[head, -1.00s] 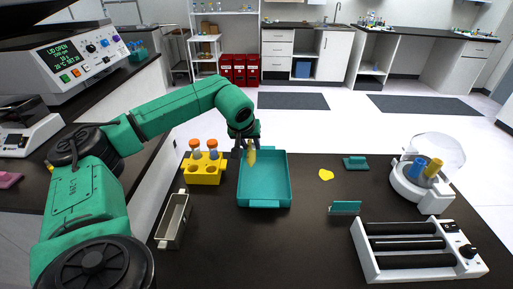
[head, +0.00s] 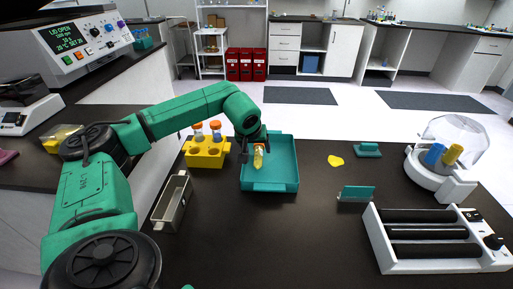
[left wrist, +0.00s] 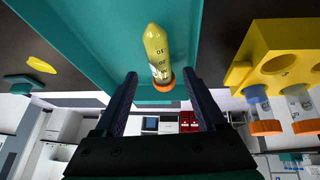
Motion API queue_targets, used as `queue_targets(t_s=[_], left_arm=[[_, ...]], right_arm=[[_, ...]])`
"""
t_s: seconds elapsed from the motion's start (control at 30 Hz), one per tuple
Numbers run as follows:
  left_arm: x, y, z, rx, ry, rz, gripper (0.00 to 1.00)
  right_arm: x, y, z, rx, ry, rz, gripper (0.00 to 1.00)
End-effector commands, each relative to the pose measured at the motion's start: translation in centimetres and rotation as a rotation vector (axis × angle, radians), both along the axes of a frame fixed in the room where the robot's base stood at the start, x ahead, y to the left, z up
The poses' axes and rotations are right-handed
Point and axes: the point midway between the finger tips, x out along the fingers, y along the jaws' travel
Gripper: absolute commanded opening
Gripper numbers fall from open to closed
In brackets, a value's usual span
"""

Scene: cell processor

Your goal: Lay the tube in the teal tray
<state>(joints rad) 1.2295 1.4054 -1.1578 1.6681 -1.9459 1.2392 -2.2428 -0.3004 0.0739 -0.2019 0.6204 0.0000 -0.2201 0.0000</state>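The tube (head: 259,157) has yellow contents and an orange cap. It is within the outline of the teal tray (head: 288,184), near the tray's left side. In the left wrist view the tube (left wrist: 156,50) points away from my left gripper (left wrist: 160,76), with its cap nearest me. The gripper's two dark fingers stand wide apart, with a gap on each side of the cap. In the head view my left gripper (head: 253,150) is over the tray's left part. I cannot tell whether the whole tube touches the tray floor. My right gripper is not in view.
A yellow rack (head: 206,158) with two orange-capped tubes stands left of the tray. A grey open bin (head: 172,203) is at front left. A roller device (head: 430,262) and a domed centrifuge (head: 440,180) stand at right. The table's front middle is clear.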

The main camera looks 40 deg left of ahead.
Motion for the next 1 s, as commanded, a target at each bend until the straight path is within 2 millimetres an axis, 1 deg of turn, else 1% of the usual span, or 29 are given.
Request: queue_targets(t_s=[0.27,0.37,0.47,0.7,0.8,0.9,1.0], left_arm=[[0.0,0.0,0.1,0.000,0.000,0.000,0.72],[-0.4,-0.2,0.9,-0.001,-0.002,-0.001,0.72],[-1.4,-0.6,2.7,0.000,-0.004,-0.001,0.72],[-4.7,-2.0,9.0,0.001,-0.004,-0.001,0.72],[-5.8,-2.5,11.0,0.001,-0.003,0.000,0.72],[-6.4,-2.8,12.2,0.000,-0.001,0.000,0.72],[-6.7,-2.9,12.6,0.000,0.001,0.000,0.72]], right_arm=[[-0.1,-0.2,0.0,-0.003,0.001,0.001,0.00],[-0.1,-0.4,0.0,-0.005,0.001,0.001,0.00],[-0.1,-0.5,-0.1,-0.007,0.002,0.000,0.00],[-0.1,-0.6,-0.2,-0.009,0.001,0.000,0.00],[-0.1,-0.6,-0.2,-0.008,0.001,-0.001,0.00],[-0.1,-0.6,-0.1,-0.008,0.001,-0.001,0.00],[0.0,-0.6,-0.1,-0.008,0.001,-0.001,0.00]])
